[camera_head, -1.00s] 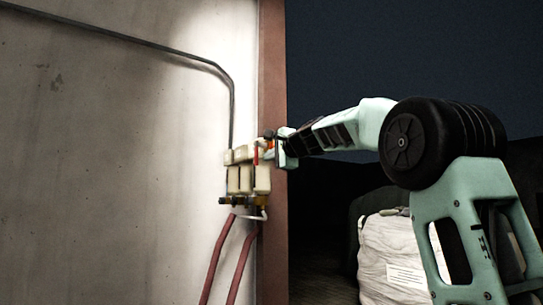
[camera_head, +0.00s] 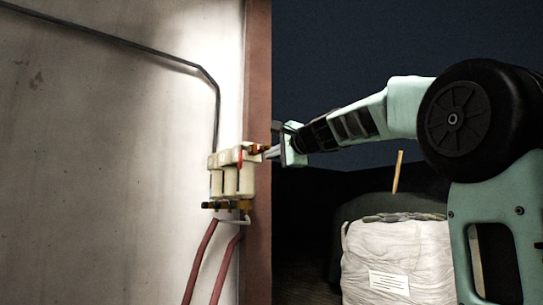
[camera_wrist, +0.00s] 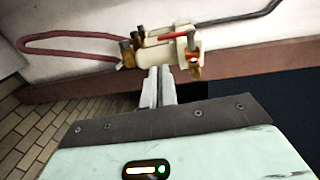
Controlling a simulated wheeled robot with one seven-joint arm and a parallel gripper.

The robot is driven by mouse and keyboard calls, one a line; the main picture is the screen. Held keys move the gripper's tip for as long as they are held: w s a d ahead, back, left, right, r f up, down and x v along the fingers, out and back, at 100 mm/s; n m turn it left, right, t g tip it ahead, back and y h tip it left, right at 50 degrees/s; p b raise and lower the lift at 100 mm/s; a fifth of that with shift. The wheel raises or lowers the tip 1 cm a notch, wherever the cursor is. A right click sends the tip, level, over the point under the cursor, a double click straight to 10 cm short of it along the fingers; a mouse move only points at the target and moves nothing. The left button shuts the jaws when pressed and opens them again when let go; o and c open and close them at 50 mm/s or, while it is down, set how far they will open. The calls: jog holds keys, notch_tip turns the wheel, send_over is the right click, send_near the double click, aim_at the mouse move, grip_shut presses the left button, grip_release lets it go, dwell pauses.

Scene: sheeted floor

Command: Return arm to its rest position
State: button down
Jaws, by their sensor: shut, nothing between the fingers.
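My gripper (camera_head: 270,154) is at the end of my arm, which reaches left from the right side of the head view. The fingertips lie close to the right side of a cream box assembly (camera_head: 231,178) on the wall. Whether they touch it cannot be told. In the wrist view my gripper (camera_wrist: 158,72) shows its fingers together and empty, pointing at the box assembly (camera_wrist: 165,48). The assembly has a red lever (camera_wrist: 173,36) and brass-coloured fittings. The fingertips partly overlap it in that view.
A dark pipe (camera_head: 120,42) runs along the pale wall (camera_head: 90,170) to the assembly. Red hoses (camera_head: 202,262) hang below. A reddish-brown post (camera_head: 257,90) edges the wall. A white wrapped bale (camera_head: 400,255) stands below my arm. A thin wooden-looking stick (camera_head: 398,172) shows above it. The wrist view shows brick-patterned floor (camera_wrist: 35,135).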

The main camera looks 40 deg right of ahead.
dwell(0.3)
jog(key=w+a+f+n+g+y, duration=0.1)
jog(key=a+f+n+g+y, duration=0.15)
jog(key=a+f, duration=0.55)
jog(key=w+a+f+n+g+y, duration=0.2)
jog(key=a+f+n, duration=0.2)
jog(key=a+f, duration=0.5)
jog(key=s+a+f+n+g+y, duration=0.1)
jog(key=s+a+f+n+g, duration=0.45)
jog(key=a+f, duration=0.65)
jog(key=s+a+f+n+g, duration=0.3)
jog(key=s+a+f+n, duration=0.35)
jog(key=s+f, duration=0.55)
jog(key=s+f+n+g+h, duration=0.4)
jog(key=s+f+n, duration=0.55)
jog(key=s, duration=0.75)
notch_tip(320, 180, up, 26)
jog(key=m+p, duration=0.1)
jog(key=p, duration=2.6)
jog(key=shift+f+m+p, duration=0.25)
jog(key=shift+m+p, duration=0.05)
jog(key=shift+m, duration=0.1)
jog(key=shift+s, duration=0.1)
